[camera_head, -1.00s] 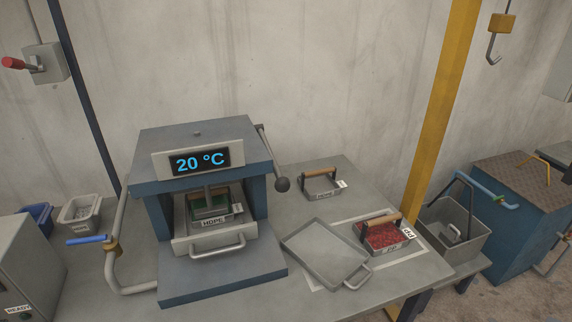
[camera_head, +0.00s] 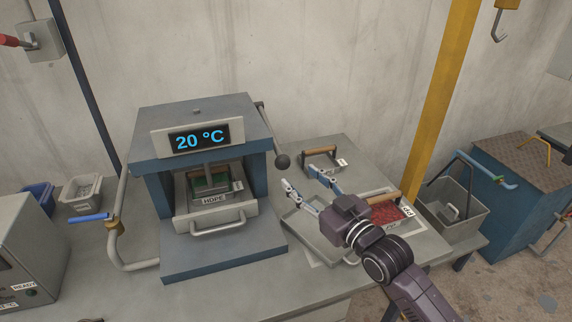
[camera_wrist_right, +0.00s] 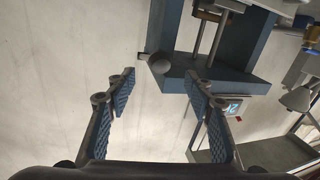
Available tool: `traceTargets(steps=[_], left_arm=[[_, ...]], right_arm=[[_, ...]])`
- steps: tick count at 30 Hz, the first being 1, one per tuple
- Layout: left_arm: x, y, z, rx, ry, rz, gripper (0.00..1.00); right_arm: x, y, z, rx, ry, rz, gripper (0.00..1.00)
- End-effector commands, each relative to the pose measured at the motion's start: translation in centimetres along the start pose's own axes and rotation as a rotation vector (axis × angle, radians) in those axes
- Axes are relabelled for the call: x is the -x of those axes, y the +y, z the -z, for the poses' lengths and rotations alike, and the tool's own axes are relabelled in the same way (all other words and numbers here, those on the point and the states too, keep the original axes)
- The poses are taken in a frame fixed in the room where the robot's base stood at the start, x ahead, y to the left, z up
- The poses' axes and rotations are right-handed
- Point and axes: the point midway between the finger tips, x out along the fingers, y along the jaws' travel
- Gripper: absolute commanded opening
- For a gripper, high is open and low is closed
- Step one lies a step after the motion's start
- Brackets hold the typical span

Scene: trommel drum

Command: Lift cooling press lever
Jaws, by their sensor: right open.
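The cooling press (camera_head: 200,120) is a blue-grey box whose display reads 20 °C. Its lever (camera_head: 262,115) is a dark bar on the right side, slanting down to a round dark knob (camera_head: 282,161). The knob also shows in the right wrist view (camera_wrist_right: 160,62), just beyond and between the fingertips. My right gripper (camera_head: 302,179) is open and empty, a little below and right of the knob, apart from it. An HDPE-labelled mould (camera_head: 214,198) with green contents sits inside the press. My left gripper is not in view.
A grey tray (camera_head: 300,225) and a wooden-handled mould with red contents (camera_head: 390,217) lie under my right arm. Another wooden-handled mould (camera_head: 320,162) stands behind. A pipe with a blue handle (camera_head: 92,218) is left of the press. A yellow post (camera_head: 440,100) rises at right.

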Motion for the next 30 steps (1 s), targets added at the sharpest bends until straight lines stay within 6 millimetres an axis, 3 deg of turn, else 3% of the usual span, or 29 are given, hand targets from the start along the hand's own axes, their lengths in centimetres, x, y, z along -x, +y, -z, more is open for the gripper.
traceTargets(steps=[16, 30], left_arm=[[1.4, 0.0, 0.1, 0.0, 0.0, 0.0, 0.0], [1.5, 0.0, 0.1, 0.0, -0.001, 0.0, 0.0]], right_arm=[[-6.7, 0.0, 0.2, -0.001, 0.001, 0.0, 0.48], [-7.7, 0.0, 0.1, 0.0, 0.001, 0.0, 0.47]])
